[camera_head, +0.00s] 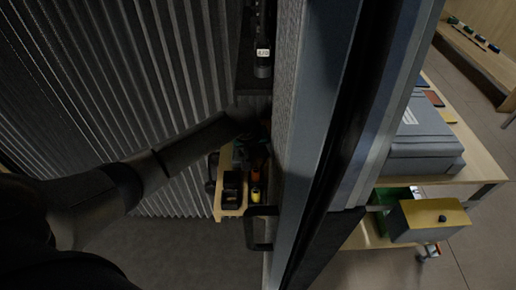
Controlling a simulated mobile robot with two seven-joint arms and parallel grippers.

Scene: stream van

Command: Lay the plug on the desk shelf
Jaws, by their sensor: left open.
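My left arm reaches in from the left, and my left gripper (255,128) is at its end, open, in deep shadow above a narrow wooden shelf (228,212). I cannot tell whether this is the desk shelf. The shelf holds dark boxes (232,190), an orange item (255,176) and a yellow item (256,195). I cannot make out the plug with certainty; dark shapes around the gripper hide that spot. My right gripper is not in view.
A corrugated wall (150,70) lies behind my arm. A dark upright device with a white label (263,55) is above the gripper. A tall door edge (345,130) stands close on the right. Beyond it are a grey case (420,140) and a yellow-topped box (432,220).

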